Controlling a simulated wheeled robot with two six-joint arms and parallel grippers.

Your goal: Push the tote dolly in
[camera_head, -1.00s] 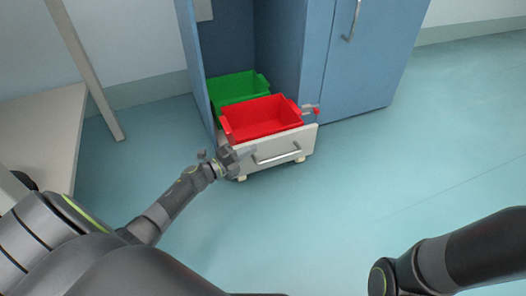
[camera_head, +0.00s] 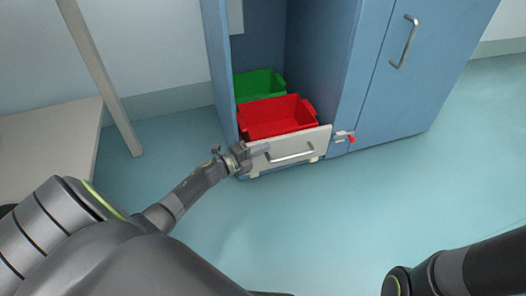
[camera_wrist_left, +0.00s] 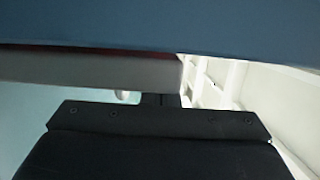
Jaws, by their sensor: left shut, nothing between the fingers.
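The tote dolly has a white front panel (camera_head: 310,143) with a silver bar handle (camera_head: 290,156). It carries a red tote (camera_head: 277,118) in front and a green tote (camera_head: 258,86) behind, and sits mostly inside the open bay of the blue cabinet (camera_head: 345,60). My left gripper (camera_head: 262,149) is shut and empty at the left end of the front panel, seeming to touch it. The left wrist view shows the pale panel edge (camera_wrist_left: 90,68) close ahead; the fingertips are mostly hidden there. My right gripper is out of view; only part of that arm shows at lower right.
A red-tipped latch (camera_head: 347,137) sits on the cabinet's edge, right of the panel. A closed cabinet door with a handle (camera_head: 405,42) is further right. A white table (camera_head: 50,140) stands at left. The floor (camera_head: 330,220) in front is clear.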

